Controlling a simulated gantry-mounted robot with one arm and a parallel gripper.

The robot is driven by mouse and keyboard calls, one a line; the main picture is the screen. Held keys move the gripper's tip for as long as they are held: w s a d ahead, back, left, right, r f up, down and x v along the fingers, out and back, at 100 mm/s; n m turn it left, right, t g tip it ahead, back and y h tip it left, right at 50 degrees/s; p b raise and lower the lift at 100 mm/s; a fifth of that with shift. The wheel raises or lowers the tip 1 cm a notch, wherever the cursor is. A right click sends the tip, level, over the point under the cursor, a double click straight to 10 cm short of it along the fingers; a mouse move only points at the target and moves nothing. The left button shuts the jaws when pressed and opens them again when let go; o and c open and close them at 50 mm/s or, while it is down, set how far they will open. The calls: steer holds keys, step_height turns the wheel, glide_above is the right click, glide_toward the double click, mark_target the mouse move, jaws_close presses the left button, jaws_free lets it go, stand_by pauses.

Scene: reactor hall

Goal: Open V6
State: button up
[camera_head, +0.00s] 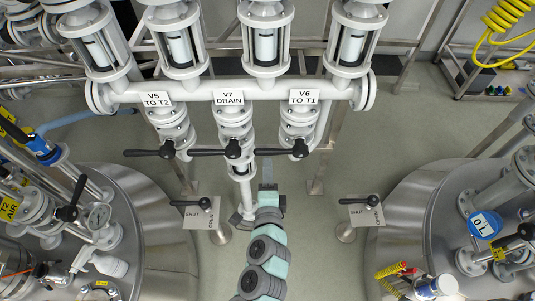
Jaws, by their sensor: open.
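Valve V6 (298,124) is the right one of three grey valves hanging under a horizontal pipe. Its white label (304,97) reads "V6 TO T1". Its black lever (276,152) lies level, with the hub at right and the free end pointing left. My gripper (267,168) is at the end of my teal and grey arm, which comes up from the bottom of the view. It shows just below the free end of the V6 lever in the picture. It is open and looks empty. I cannot tell how far in depth it is from the lever.
Valves V7 (233,125) and V5 (172,125) stand left of V6, with levers also pointing left. Two more levers on SHUT/OPEN plates (202,212) (367,211) flank my arm. Steel tanks (150,215) (415,215) stand at both sides.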

mark_target(267, 152)
steer(key=w, duration=0.2)
steer(key=w+f+b, duration=0.1)
steer(key=w, duration=0.5)
steer(key=shift+w+f+b, duration=0.2)
steer(key=shift+f+b, duration=0.1)
steer(key=shift+b, duration=0.05)
jaws_close()
stand_by(1.0)
